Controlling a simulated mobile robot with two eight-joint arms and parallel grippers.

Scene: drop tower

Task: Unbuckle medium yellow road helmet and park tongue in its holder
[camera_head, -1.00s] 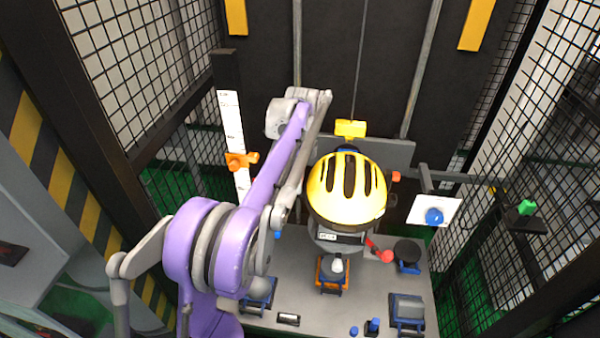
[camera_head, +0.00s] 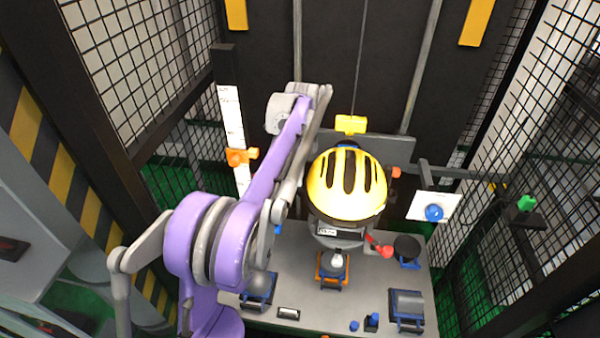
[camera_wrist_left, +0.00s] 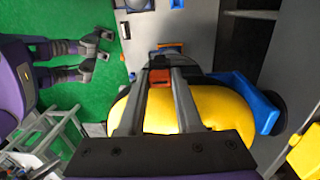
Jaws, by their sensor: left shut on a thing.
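The yellow helmet (camera_head: 346,187) with dark vent slots sits on a grey head-like stand in the head view. Its yellow shell (camera_wrist_left: 215,107) also fills the middle of the left wrist view, with a blue part (camera_wrist_left: 252,103) at its right side. My left gripper (camera_wrist_left: 161,76) is shut on a small orange-red piece (camera_wrist_left: 160,78), which looks like part of the buckle, beside the helmet. In the head view my purple left arm reaches the helmet's left side and its fingertips are hidden. My right gripper (camera_wrist_left: 102,48) shows in the left wrist view with its fingers apart and empty. The tongue's holder cannot be made out.
A grey table (camera_head: 300,312) below the helmet bears several small blue and orange fixtures. A red knob (camera_head: 385,251) is just below the helmet's right side. A white plate with a blue knob (camera_head: 433,212) stands at right. Mesh fences (camera_head: 135,80) close both sides.

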